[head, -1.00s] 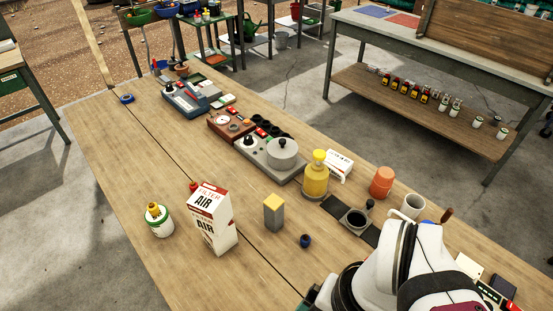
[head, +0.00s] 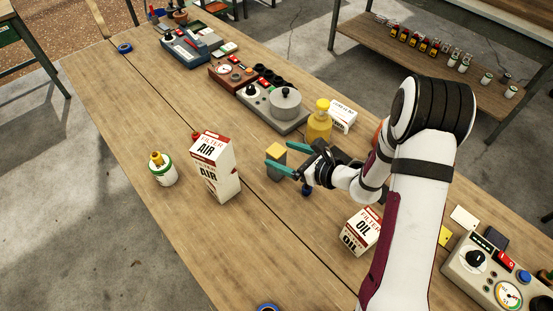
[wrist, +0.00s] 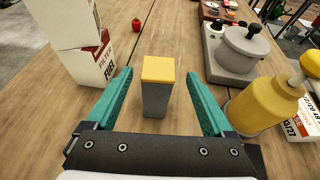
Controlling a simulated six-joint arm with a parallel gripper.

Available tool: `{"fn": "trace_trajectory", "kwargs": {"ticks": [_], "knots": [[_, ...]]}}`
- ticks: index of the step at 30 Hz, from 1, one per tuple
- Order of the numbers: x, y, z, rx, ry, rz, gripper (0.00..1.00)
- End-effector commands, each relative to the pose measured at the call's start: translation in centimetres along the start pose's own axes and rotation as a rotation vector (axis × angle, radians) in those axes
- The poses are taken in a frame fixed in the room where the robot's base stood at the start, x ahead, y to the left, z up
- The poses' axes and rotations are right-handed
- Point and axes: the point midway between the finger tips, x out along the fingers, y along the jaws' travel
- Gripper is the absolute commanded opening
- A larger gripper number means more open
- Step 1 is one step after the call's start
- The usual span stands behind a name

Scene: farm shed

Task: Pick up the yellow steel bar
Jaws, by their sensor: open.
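The yellow steel bar (head: 276,158) is an upright grey block with a yellow top, standing on the wooden bench. In the wrist view, the bar (wrist: 156,88) stands centred ahead of the palm. My gripper (head: 280,155) is open and empty. Its teal fingers (wrist: 157,82) lie to the left and right of the bar in the wrist view, with gaps showing on both sides. In the head view, the fingers partly cover the bar.
Stacked filter cartons (head: 213,170) stand left of the bar. A yellow bottle (head: 319,122) and a grey lidded pot (head: 285,103) are behind it. A small blue item (head: 307,189) sits close under my gripper. An oil carton (head: 360,232) is nearer. The left front bench is mostly clear.

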Motion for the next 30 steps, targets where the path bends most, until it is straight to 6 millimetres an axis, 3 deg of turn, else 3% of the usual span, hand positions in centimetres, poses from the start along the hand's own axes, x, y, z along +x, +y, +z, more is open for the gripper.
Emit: {"fn": "trace_trajectory", "kwargs": {"ticks": [9,17,20,30], "knots": [[5.3,0.3,-0.2,-0.001,0.000,0.003,0.86],[6.0,0.2,-0.2,0.000,0.000,0.001,0.86],[6.0,0.2,-0.2,0.000,0.000,0.001,0.72],[6.0,0.2,-0.2,0.000,0.000,0.001,0.11]]}}
